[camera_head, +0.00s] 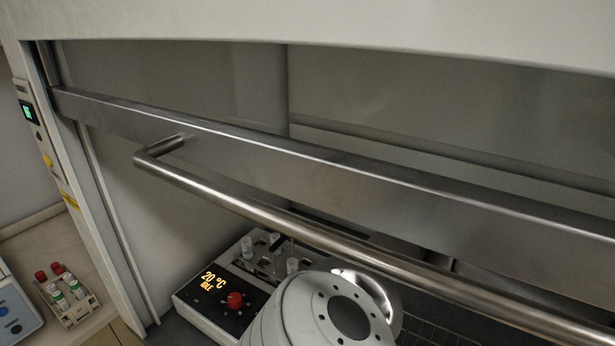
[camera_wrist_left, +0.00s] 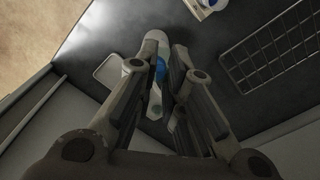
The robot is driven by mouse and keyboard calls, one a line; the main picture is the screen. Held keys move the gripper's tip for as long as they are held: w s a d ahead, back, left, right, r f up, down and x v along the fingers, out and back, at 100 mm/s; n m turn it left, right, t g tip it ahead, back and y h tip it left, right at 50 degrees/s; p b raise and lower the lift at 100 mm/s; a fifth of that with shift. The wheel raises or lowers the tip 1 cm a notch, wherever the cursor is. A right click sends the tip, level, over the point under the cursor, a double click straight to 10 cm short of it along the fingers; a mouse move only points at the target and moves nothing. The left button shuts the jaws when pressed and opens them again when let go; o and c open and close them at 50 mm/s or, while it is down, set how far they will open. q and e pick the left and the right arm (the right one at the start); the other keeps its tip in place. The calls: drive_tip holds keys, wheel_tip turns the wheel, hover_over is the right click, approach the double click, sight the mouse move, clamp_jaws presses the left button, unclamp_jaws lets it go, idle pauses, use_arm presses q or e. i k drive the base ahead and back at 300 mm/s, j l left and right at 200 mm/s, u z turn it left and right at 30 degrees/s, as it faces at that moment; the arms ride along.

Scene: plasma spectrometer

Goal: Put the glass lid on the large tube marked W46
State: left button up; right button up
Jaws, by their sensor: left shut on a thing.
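My left gripper shows in the left wrist view (camera_wrist_left: 164,55), its two fingers closed close together. It is shut on a small pale thing (camera_wrist_left: 152,42), mostly hidden by the fingers; I cannot tell whether it is the glass lid. A blue patch (camera_wrist_left: 160,69) shows between the fingers. In the head view, several pale tubes or vials (camera_head: 292,266) stand in the heater block behind the sash handle. No W46 mark is readable, so I cannot tell which is the large tube. My left gripper is hidden there behind my grey arm link. My right gripper is not in view.
The heater (camera_head: 222,290) has a red knob and reads 20 °C. The hood's metal sash bar and tubular handle (camera_head: 300,230) cross the front. A rack of capped vials (camera_head: 68,295) stands outside at left. The left wrist view shows a wire rack (camera_wrist_left: 275,50) on the dark floor.

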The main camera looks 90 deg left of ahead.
sight(292, 263)
drive_tip(key=i+l+u, duration=0.1)
drive_tip(key=u, duration=1.5)
